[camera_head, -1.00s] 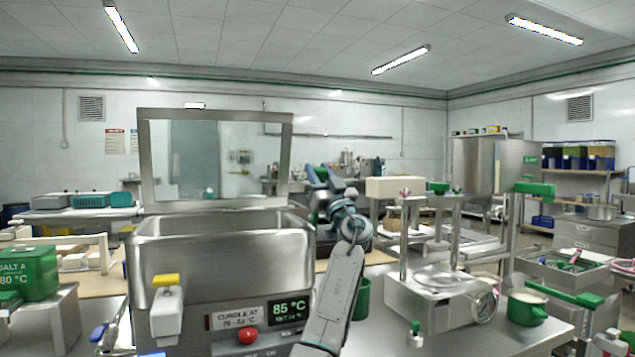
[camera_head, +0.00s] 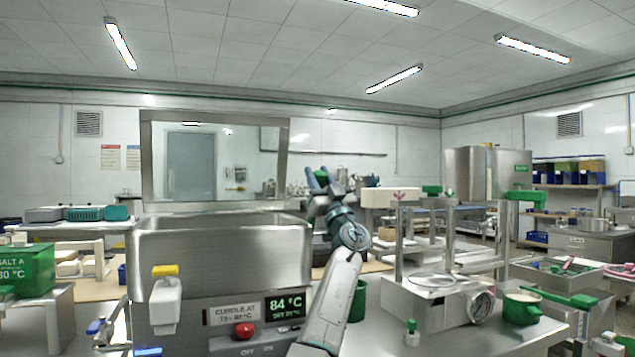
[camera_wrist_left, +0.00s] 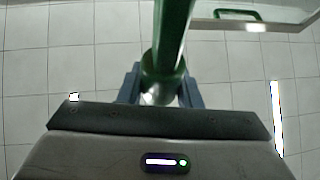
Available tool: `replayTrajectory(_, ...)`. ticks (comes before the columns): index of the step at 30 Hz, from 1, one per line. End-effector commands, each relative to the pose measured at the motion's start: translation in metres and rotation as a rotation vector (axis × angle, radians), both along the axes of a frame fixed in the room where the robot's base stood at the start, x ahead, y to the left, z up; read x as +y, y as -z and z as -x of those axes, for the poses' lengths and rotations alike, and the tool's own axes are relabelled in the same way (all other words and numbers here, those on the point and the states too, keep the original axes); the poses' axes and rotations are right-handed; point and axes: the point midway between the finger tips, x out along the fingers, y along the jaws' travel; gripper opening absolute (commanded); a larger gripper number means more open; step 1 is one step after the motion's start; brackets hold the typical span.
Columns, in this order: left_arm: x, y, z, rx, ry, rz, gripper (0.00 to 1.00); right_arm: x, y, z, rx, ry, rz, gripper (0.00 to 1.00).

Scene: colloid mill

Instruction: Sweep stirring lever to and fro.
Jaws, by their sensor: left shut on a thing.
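The stirring lever (camera_wrist_left: 168,45) is a green rod in the left wrist view, running up from between the fingers. My left gripper (camera_wrist_left: 160,88) is shut on it, one blue-grey finger on each side. In the head view my left gripper (camera_head: 322,182) is raised, just right of the steel vat's open lid. I cannot make out the lever clearly there. The steel vat (camera_head: 220,255) stands left of my arm, with a display (camera_head: 285,306) reading 84 °C. My right gripper is not in view.
A steel press with a gauge (camera_head: 481,305) and a green pot (camera_head: 523,307) stand on the right. A green cup (camera_head: 357,300) is close beside my arm. A red button (camera_head: 244,330) is on the vat's front. A green box (camera_head: 28,268) is at the left.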

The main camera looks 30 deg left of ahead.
Motion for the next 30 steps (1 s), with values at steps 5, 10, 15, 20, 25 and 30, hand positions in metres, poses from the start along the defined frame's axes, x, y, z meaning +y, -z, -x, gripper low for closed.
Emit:
replayTrajectory(5, -0.0013, 0.0021, -0.0003, -0.008, -0.001, -0.008, 0.0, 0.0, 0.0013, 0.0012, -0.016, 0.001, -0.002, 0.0)
replayTrajectory(10, -0.002, 0.0032, -0.0009, -0.01, -0.002, -0.013, 0.0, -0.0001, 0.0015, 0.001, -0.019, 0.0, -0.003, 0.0)
replayTrajectory(15, -0.0023, 0.0043, -0.0012, -0.009, -0.003, -0.013, 0.0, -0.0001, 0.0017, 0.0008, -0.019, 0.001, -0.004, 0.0)
replayTrajectory(20, -0.0025, 0.0053, -0.0016, -0.008, -0.002, -0.013, 0.0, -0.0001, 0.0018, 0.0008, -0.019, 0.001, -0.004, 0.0)
replayTrajectory(25, -0.0027, 0.006, -0.0018, -0.009, -0.002, -0.012, 0.41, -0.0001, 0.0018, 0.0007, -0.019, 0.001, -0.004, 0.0)
replayTrajectory(30, -0.0023, 0.0039, -0.0012, -0.01, -0.001, -0.013, 0.53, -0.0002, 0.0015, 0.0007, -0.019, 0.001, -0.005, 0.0)
